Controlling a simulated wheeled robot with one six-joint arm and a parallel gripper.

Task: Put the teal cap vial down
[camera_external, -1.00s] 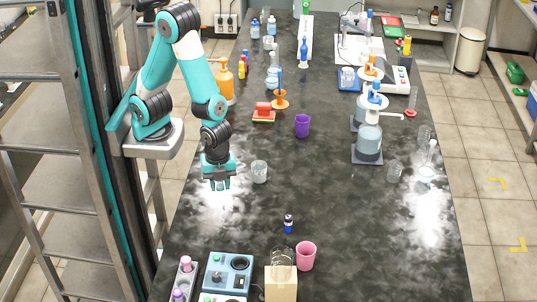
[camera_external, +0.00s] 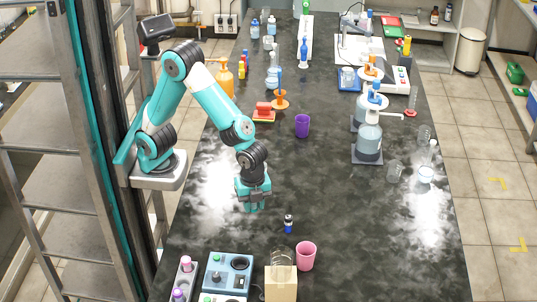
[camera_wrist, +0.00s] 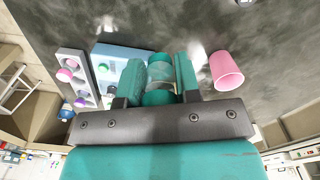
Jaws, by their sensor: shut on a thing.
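My gripper (camera_external: 252,205) hangs over the black bench, left of the middle and behind the small blue vial. In the wrist view my gripper (camera_wrist: 160,64) has its two teal fingers closed on the sides of the teal cap vial (camera_wrist: 160,73). The vial shows as a short clear body with a teal end between the fingers. In the external view I cannot make out the vial apart from the fingers. I cannot tell whether its base touches the bench.
A small blue vial (camera_external: 288,224) stands close, to the front right. Nearer the front are a pink cup (camera_external: 306,255), a cardboard box (camera_external: 281,284), a blue-grey device (camera_external: 229,272) and a vial rack (camera_external: 184,281). A purple cup (camera_external: 302,125) stands behind.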

